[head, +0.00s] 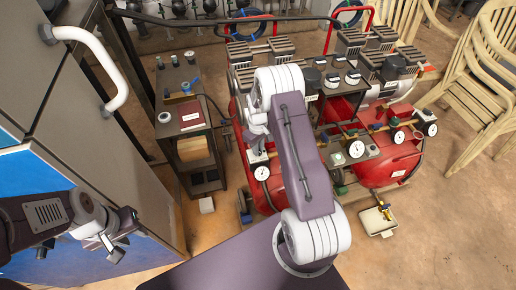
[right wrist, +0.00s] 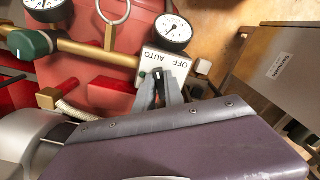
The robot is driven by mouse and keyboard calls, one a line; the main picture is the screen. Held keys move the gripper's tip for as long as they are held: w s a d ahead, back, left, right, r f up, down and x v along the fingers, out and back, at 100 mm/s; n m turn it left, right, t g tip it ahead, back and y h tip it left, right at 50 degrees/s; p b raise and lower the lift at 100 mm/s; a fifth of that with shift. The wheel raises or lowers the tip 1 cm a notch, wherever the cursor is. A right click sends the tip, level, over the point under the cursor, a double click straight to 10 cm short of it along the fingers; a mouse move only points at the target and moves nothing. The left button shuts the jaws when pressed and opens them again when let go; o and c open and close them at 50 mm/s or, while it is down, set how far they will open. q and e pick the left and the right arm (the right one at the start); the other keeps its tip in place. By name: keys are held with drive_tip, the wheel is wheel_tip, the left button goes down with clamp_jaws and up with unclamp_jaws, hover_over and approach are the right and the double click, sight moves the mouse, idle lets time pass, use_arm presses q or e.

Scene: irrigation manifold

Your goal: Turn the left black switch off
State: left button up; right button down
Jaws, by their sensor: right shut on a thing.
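The left switch's pale plate (right wrist: 164,58) is marked OFF and AUTO and sits on a brass pipe in the right wrist view, with the lettering upside down. My right gripper (right wrist: 159,77) has its grey fingers at the plate's near edge, closed on the small black switch. The fingers cover most of the switch, so its exact setting is hard to tell. In the head view my right arm hides much of this spot. My left gripper (head: 116,246) is at the lower left in the head view, away from the switches and empty; its finger gap is unclear.
Pressure gauges (right wrist: 173,31) stand close to the plate. A green knob (right wrist: 30,44) is on the same pipe. Red tanks (head: 385,160) carry the manifold. A dark side cart (head: 190,125) and a grey cabinet (head: 95,100) stand left. Chairs (head: 485,85) stand right.

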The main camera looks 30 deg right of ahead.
drive_tip(key=shift+a+r+m+p, duration=0.15)
drive_tip(key=shift+m+p, duration=0.6)
drive_tip(key=shift+m, duration=0.45)
drive_tip(key=m+p, duration=0.1)
drive_tip(key=m, duration=0.1)
drive_tip(key=shift+m, duration=0.4)
drive_tip(key=m+p, duration=0.1)
drive_tip(key=m, duration=0.2)
drive_tip(key=shift+a, duration=0.1)
drive_tip(key=shift+w+a+m+p, duration=0.15)
drive_tip(key=shift+m+p, duration=0.3)
drive_tip(key=shift+m, duration=1.45)
drive_tip(key=c, duration=1.4)
unclamp_jaws()
drive_tip(key=shift+c, duration=0.2)
wheel_tip(320, 180, up, 9)
drive_tip(key=p, duration=0.1)
drive_tip(key=shift+p, duration=0.3)
